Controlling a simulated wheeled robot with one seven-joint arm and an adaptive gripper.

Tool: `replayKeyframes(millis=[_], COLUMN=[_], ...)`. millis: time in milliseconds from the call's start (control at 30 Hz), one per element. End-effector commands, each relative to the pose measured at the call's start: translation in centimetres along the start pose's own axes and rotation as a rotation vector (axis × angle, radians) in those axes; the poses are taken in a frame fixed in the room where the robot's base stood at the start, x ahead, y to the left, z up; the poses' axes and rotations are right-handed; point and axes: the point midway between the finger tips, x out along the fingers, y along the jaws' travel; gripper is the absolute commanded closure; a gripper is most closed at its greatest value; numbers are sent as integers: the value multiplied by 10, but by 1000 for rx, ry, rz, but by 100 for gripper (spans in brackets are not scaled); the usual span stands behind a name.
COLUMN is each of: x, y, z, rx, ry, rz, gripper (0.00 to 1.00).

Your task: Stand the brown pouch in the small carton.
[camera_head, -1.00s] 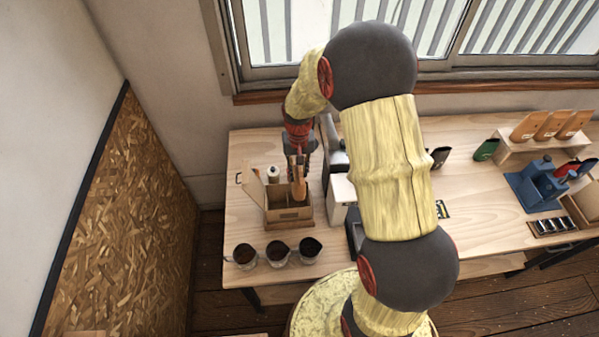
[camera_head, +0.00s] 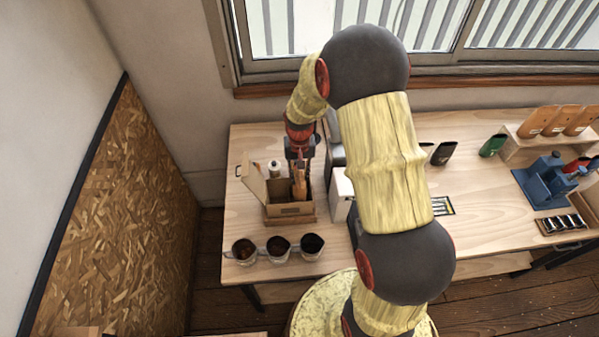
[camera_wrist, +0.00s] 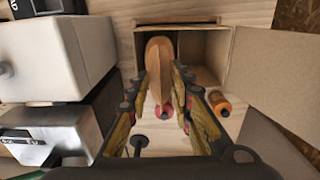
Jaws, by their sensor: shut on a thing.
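The brown pouch (camera_head: 300,186) is held upright between the fingers of my gripper (camera_head: 299,160). Its rounded orange-brown edge (camera_wrist: 160,62) faces the wrist camera. The small carton (camera_head: 290,210) is open, with a flap raised on its left side. In the wrist view, the carton (camera_wrist: 214,52) shows an inner divider, and the pouch covers much of the left compartment. The pouch's lower part is within the carton's outline, behind the front wall. Whether it touches the carton floor is hidden. My gripper (camera_wrist: 166,85) is shut on the pouch.
An orange-capped bottle (camera_wrist: 219,103) stands beside the carton. Three glass cups of dark contents (camera_head: 278,248) stand in front of it. A pale boxy machine (camera_wrist: 65,55) is close on the other side. Dark and green pouches (camera_head: 492,146) stand farther right.

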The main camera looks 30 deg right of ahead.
Motion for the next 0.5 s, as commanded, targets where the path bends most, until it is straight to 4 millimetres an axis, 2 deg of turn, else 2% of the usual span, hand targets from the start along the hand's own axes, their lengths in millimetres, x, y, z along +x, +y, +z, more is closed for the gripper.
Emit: replayKeyframes(millis=[33, 500], x=[8, 50], y=[0, 0], z=[0, 0], rx=[0, 0], ry=[0, 0], rz=[0, 0], gripper=[100, 100])
